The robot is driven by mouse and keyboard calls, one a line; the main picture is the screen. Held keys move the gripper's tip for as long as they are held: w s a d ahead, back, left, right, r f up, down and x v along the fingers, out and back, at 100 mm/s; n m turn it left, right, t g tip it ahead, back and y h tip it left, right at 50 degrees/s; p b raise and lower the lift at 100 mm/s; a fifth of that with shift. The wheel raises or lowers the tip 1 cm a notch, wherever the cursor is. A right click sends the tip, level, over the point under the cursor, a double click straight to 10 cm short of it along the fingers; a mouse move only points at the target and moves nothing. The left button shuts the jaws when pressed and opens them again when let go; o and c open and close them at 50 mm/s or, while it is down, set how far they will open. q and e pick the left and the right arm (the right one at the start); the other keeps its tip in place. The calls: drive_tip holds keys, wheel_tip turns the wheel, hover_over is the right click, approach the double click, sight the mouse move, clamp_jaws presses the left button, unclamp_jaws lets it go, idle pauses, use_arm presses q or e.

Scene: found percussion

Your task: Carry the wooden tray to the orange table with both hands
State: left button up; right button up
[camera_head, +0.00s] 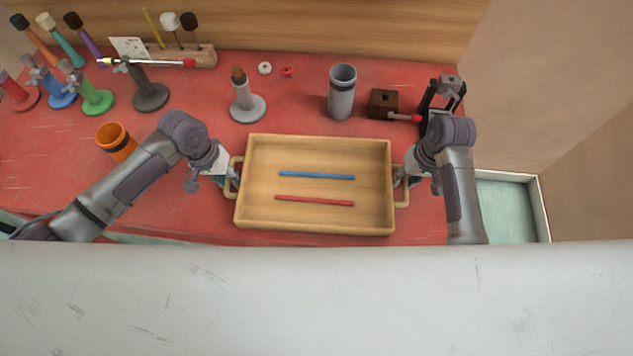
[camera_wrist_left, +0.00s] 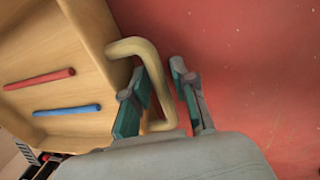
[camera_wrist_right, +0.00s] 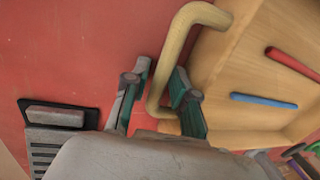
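The wooden tray (camera_head: 315,225) sits on the red table (camera_head: 60,170), with a blue stick (camera_head: 316,176) and a red stick (camera_head: 314,201) lying in it. It has a loop handle at each short side. My left gripper (camera_head: 232,178) is at the left handle (camera_wrist_left: 153,75); in the left wrist view its fingers (camera_wrist_left: 160,100) are open, one on each side of the bar. My right gripper (camera_head: 402,180) is at the right handle (camera_wrist_right: 170,60); in the right wrist view its fingers (camera_wrist_right: 158,105) are apart with the bar between them. No orange table is in view.
Behind the tray stand a grey stand (camera_head: 246,105), a grey cup (camera_head: 342,95) and a brown box (camera_head: 384,103). An orange cup (camera_head: 115,140) is beside my left arm. Several coloured stands crowd the back left. A wooden wall (camera_head: 260,25) closes the back.

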use_arm(q)
drive_tip(key=shift+c, duration=0.4)
use_arm(e)
drive_tip(key=shift+c, duration=0.4)
use_arm(q)
clamp_jaws()
use_arm(e)
clamp_jaws()
use_arm(q)
drive_tip(key=shift+r, duration=0.15)
use_arm(e)
drive_tip(key=shift+r, duration=0.2)
